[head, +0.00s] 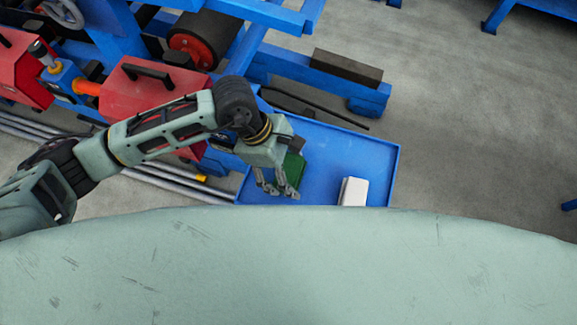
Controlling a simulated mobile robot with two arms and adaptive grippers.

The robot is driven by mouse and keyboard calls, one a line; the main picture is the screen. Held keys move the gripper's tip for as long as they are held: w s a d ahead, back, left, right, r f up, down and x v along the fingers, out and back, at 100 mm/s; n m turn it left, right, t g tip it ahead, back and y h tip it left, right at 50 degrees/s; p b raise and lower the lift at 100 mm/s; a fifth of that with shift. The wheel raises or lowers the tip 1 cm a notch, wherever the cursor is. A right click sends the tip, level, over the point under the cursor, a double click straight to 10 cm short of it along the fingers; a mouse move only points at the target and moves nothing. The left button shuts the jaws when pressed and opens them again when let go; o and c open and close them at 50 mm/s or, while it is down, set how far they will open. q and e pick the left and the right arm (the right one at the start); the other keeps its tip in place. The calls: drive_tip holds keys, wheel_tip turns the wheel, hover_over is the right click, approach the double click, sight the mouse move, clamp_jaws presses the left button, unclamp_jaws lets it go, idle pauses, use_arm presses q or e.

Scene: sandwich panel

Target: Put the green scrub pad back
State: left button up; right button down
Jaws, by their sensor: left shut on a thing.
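The green scrub pad (294,168) is at my left gripper (278,191), over the left part of the blue tray (345,137). The gripper is shut on the pad and partly covers it. The fingers point down toward the tray. I cannot tell whether the pad touches the tray floor. My right gripper is not in view.
A white block (353,191) stands in the tray, right of the pad. Blue framing and red machinery (160,88) lie to the left and behind. Grey pipes (175,184) run left of the tray.

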use_arm(q)
drive_tip(key=shift+f, duration=0.1)
drive_tip(key=o, duration=1.1)
drive_tip(key=b+v, duration=0.2)
drive_tip(key=v, duration=1)
drive_tip(key=shift+b, duration=0.4)
